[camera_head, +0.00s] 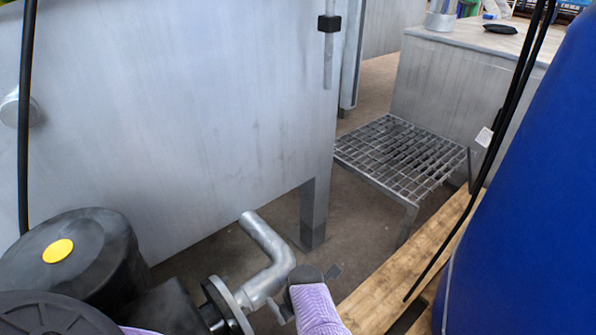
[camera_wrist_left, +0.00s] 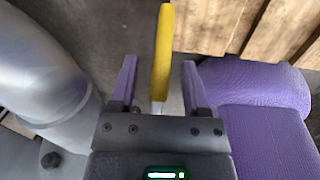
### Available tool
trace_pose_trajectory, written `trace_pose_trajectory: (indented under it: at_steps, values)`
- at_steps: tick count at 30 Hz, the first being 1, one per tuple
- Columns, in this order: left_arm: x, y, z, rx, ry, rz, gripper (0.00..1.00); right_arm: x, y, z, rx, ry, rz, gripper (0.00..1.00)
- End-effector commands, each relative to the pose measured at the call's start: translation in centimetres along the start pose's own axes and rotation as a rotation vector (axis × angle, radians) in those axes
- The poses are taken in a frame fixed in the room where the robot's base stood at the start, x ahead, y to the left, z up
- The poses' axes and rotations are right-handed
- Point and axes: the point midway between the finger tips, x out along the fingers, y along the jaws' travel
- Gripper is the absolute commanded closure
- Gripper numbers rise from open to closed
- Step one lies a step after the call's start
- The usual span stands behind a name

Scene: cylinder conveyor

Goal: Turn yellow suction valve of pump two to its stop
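The yellow valve handle (camera_wrist_left: 163,60) shows in the left wrist view as a slim lever on a pale metal stem. My left gripper (camera_wrist_left: 159,64) has its two purple fingers spread, one on each side of the handle's lower part. Gaps show between the fingers and the handle. The handle's far end extends beyond the fingertips. In the head view I cannot make out the yellow handle; purple arm parts cover that area. A grey pipe elbow (camera_head: 272,258) of the pump stands there beside the purple parts. I see no right gripper.
A black motor (camera_head: 112,255) with a yellow dot is at the lower left. A large grey tank (camera_head: 180,110) stands behind it. A metal grating step (camera_head: 395,155), wooden planks (camera_head: 385,292) and a blue drum (camera_head: 530,200) are to the right. The thick pipe (camera_wrist_left: 40,75) is left of my gripper.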

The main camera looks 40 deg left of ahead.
Motion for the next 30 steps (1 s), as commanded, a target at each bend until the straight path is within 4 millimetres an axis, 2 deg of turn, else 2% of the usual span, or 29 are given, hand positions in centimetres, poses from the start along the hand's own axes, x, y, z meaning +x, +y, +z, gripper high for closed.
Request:
trace_pose_trajectory:
  at_steps: [1, 6, 8, 9, 30]
  values:
    - [0.00, 0.00, 0.00, 0.000, 0.000, 0.000, 0.49, 0.00, 0.00, 0.00, 0.000, 0.000, 0.000, 1.00]
    - [0.01, 0.00, -0.01, 0.000, 0.000, 0.000, 0.85, 0.01, -0.02, -0.01, 0.000, 0.000, 0.000, 1.00]
    - [0.01, 0.00, -0.01, 0.000, 0.000, 0.000, 0.97, 0.01, -0.02, -0.01, 0.000, 0.001, 0.000, 1.00]
    - [0.01, 0.00, -0.01, 0.000, 0.000, 0.000, 1.00, 0.02, -0.02, -0.01, 0.000, 0.001, 0.000, 1.00]
    - [0.03, -0.02, -0.03, 0.000, 0.001, 0.000, 1.00, 0.03, -0.04, -0.02, 0.000, 0.001, -0.001, 1.00]
